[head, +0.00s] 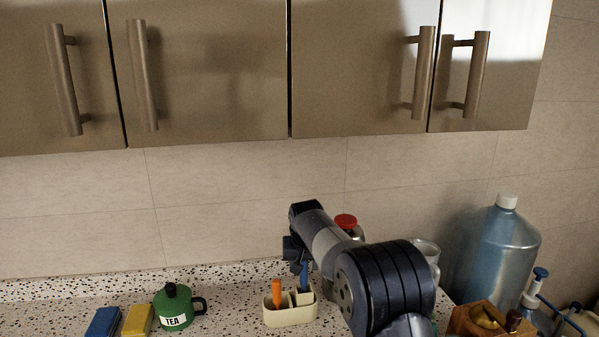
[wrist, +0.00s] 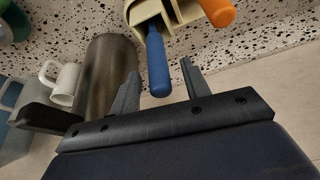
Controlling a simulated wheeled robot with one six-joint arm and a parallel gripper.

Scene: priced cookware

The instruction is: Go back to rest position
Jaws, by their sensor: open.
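My gripper (head: 297,258) is at the end of my arm, above the cream caddy (head: 290,317) on the speckled counter. In the wrist view my gripper (wrist: 160,77) is open, with its two fingers apart. A blue handle (wrist: 157,62) stands in the caddy and shows between the fingers; I cannot tell whether they touch it. The blue handle (head: 304,276) is just under the gripper in the head view. An orange handle (head: 278,290) stands beside it, at the left of the caddy.
A green tea pot (head: 173,308), a yellow sponge (head: 138,320) and a blue sponge (head: 104,322) are on the left. A large blue bottle (head: 497,250) and a wooden box (head: 478,319) stand right. Steel cabinets (head: 210,70) hang above. My arm hides some counter.

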